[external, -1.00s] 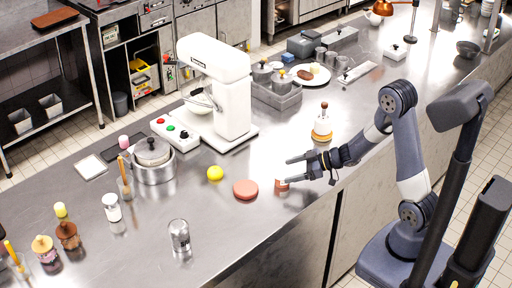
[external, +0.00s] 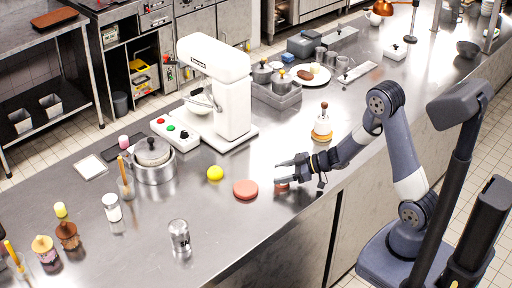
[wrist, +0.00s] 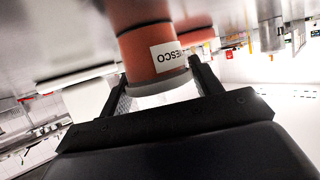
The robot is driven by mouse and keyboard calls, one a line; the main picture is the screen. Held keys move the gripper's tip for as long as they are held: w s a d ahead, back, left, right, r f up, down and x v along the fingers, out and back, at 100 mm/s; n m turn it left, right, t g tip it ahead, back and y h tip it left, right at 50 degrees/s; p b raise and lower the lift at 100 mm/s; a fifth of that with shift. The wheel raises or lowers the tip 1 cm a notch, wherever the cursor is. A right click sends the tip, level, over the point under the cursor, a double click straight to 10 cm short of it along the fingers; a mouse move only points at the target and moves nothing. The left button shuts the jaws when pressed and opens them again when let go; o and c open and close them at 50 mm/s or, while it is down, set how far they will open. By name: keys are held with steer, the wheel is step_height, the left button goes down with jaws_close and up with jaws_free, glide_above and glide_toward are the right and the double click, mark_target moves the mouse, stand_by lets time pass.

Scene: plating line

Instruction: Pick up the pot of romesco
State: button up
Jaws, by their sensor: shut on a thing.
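The pot of romesco (wrist: 150,50) is a terracotta-coloured round pot with a white label, partly readable as "ESCO", in the wrist view. It sits between the two fingers of my gripper (wrist: 160,92), which is shut on it. In the external view the pot (external: 281,186) shows only as a small reddish patch below the fingers of my gripper (external: 278,172), near the counter's front edge. The rest of it is hidden behind the fingers. I cannot tell whether its base touches the counter.
A flat red disc (external: 245,189) and a yellow ball (external: 215,173) lie left of my gripper. A white mixer (external: 217,90) stands further back. A glass shaker (external: 179,236) is at the front left.

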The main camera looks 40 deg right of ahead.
steer(key=shift+c, duration=0.8)
steer(key=shift+r, duration=0.1)
